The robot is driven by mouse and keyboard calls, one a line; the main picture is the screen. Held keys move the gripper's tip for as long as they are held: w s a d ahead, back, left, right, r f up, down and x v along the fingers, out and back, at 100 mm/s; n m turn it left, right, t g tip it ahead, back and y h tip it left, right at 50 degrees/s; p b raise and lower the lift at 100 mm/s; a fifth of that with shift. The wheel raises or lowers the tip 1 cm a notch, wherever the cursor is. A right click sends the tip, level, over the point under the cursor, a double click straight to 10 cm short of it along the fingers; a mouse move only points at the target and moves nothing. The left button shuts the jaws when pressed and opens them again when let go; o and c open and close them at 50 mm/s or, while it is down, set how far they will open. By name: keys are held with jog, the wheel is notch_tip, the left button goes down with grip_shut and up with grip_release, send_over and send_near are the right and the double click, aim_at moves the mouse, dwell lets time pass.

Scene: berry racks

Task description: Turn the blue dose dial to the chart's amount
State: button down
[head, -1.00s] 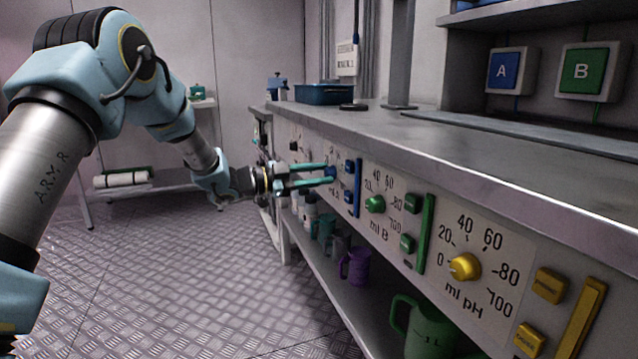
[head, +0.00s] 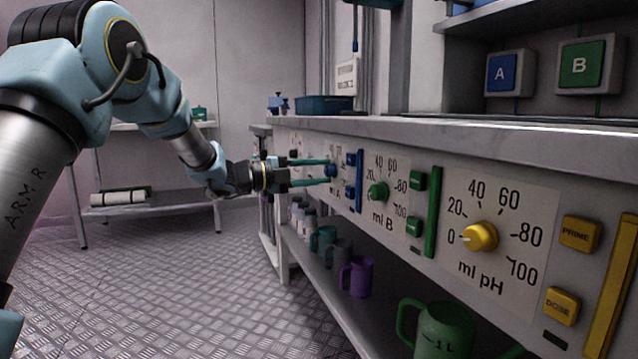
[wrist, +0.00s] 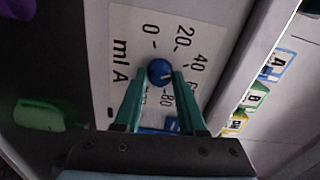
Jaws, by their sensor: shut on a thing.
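The blue dose dial (head: 331,170) is on the "ml A" panel, at the far part of the bench front in the head view. My gripper (head: 326,172) reaches it from the left, with its two teal fingers on either side. In the wrist view the blue dial (wrist: 159,70) sits between the fingertips of my gripper (wrist: 161,76), which are shut on it. A small white mark on the dial points towards the right or lower right; its exact reading is unclear. The scale's 0, 20 and 40 are readable, while the fingers partly cover the higher numbers.
The green dial (head: 378,192) and yellow dial (head: 481,236) sit nearer along the panel, both with buttons beside them. Mugs, including a purple one (head: 357,277), stand on the shelf below. A wall sheet (head: 346,76) is too small to read. The floor at left is clear.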

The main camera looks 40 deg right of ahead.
jog(key=shift+m+b, duration=0.45)
jog(key=shift+m, duration=0.05)
jog(key=shift+f, duration=0.1)
jog(key=c, duration=0.5)
grip_release()
jog(key=shift+a, duration=0.1)
jog(key=p+v, duration=0.2)
jog(key=v, duration=0.8)
jog(key=shift+a, duration=0.3)
jog(key=shift+w, duration=0.25)
